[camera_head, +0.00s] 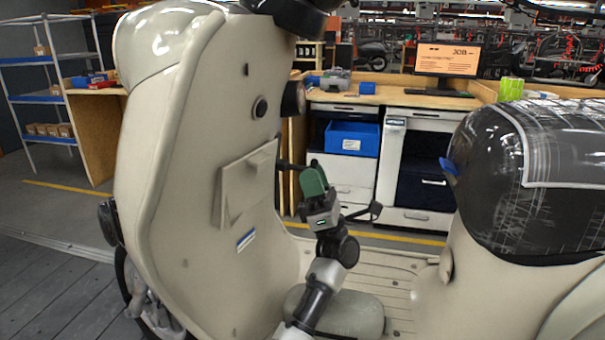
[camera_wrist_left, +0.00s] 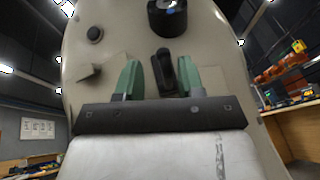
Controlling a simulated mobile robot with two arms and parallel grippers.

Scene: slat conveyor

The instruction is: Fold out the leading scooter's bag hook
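The cream scooter (camera_head: 190,200) stands at the left of the head view, its leg shield facing my arm. A dark bag hook (camera_wrist_left: 164,68) sticks out from the leg shield in the left wrist view. In the head view a dark bar at the hook's place (camera_head: 289,166) is partly hidden behind the green fingers. My left gripper (camera_head: 314,180) is at the leg shield. In the wrist view its green fingers (camera_wrist_left: 161,76) are apart on either side of the hook, with a gap visible on each side. My right gripper is not in view.
A round black knob (camera_head: 293,98) sits above the hook. A flat raised panel (camera_head: 245,185) is beside it. The seat with a plastic-wrapped dark cover (camera_head: 540,175) is at the right. A workbench with a monitor (camera_head: 447,60) and blue bin (camera_head: 352,138) stands behind.

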